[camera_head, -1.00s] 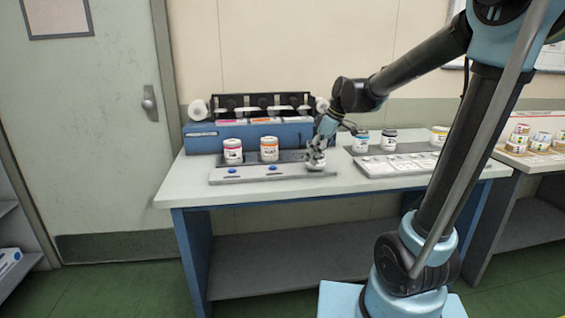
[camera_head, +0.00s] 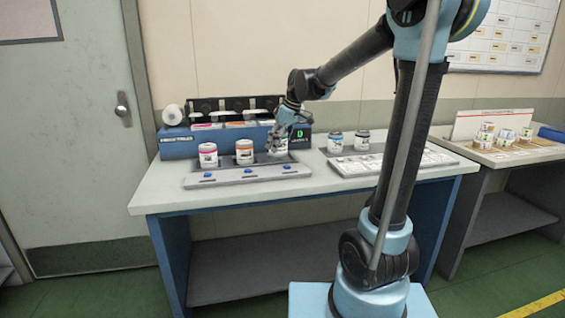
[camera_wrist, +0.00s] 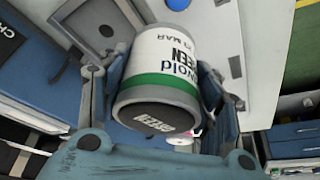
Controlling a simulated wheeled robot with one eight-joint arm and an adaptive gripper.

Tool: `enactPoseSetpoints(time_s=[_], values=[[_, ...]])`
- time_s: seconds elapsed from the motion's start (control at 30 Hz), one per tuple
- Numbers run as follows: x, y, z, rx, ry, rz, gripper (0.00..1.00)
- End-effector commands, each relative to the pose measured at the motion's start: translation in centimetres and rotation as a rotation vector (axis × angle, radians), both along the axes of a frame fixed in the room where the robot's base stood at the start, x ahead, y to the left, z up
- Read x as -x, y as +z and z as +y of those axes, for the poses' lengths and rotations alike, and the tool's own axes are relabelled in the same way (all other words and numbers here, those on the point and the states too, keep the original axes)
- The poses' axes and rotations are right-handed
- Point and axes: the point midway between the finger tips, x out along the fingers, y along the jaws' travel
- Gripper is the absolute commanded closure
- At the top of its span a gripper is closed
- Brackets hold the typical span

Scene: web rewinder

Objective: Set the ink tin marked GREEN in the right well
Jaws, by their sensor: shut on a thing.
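My gripper (camera_wrist: 160,85) is shut on the GREEN ink tin (camera_wrist: 162,50), a white tin with a green band and a dark lid marked GREEN. In the head view the gripper (camera_head: 279,143) is at the right end of the row of wells, right of the orange-marked tin. The held tin (camera_head: 279,149) is small there and partly covered by the fingers. The pink-marked tin (camera_head: 208,155) and the orange-marked tin (camera_head: 244,152) stand upright to its left. The right well is mostly hidden behind the gripper and tin. I cannot tell whether the tin touches its floor.
A grey strip with blue buttons (camera_head: 248,176) lies in front of the wells. The blue rewinder (camera_head: 180,146) stands behind. Two more tins (camera_head: 348,141) and a pale tray (camera_head: 390,163) are to the right. A side table (camera_head: 505,150) holds smaller containers.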

Motion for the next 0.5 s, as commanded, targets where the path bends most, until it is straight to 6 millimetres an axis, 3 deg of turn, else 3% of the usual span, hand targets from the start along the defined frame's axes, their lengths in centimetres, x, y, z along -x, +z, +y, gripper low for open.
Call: enactPoseSetpoints(time_s=[0.03,0.2,0.37,0.5], values=[[-2.0,0.8,0.1,0.000,-0.044,0.000,0.80],[-7.3,2.7,0.0,-0.002,-0.183,-0.001,0.80],[-9.8,3.5,-0.1,-0.006,-0.253,-0.003,0.80],[-10.4,2.2,-0.1,-0.007,-0.269,-0.003,0.80]])
